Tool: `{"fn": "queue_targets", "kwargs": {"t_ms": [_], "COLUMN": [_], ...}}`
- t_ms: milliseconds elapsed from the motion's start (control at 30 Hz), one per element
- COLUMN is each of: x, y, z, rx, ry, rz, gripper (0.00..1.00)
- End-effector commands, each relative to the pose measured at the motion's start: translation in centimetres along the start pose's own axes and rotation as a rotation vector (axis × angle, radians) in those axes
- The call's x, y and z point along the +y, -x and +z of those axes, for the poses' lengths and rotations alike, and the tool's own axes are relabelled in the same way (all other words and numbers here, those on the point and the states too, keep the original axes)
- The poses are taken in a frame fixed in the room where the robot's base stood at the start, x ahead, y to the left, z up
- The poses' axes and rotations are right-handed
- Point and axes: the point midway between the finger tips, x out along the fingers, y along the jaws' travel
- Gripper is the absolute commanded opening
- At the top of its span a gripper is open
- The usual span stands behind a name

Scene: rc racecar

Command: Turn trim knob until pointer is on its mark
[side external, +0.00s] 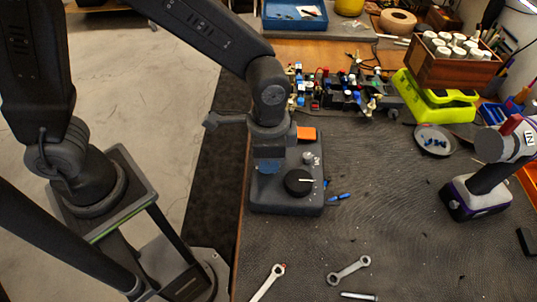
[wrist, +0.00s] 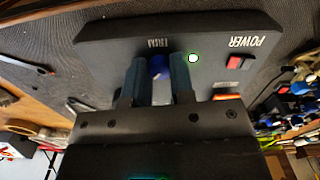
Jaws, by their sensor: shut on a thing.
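A dark grey control box (side external: 285,206) stands on the mat in the side external view. It also fills the middle of the wrist view (wrist: 110,45), where TRIM and POWER labels show upside down. My gripper (side external: 268,166) points down onto the left part of the box. In the wrist view my gripper (wrist: 158,74) has its two fingers shut on the blue trim knob (wrist: 157,67), one on each side, beside the TRIM label. The knob's pointer and mark cannot be made out.
Wrenches (side external: 349,270) lie in front. A drill (side external: 485,190) stands at right.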

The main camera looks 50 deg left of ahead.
Motion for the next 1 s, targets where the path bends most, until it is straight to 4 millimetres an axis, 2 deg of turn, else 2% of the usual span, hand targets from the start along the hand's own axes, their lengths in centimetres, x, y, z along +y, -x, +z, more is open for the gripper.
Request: {"fn": "queue_targets", "kwargs": {"t_ms": [500, 533, 600, 767, 1000], "x": [0.01, 0.01, 0.01, 0.00, 0.00], "y": [0.03, 0.03, 0.02, 0.02, 0.05], "z": [0.01, 0.01, 0.01, 0.01, 0.00], "rx": [0.000, 0.000, 0.000, 0.000, 0.000], "ry": [-0.020, -0.019, -0.019, -0.019, -0.019], "rz": [0.000, 0.000, 0.000, 0.000, 0.000], "gripper": [0.00, 0.25, 0.32, 0.47, 0.48]}}
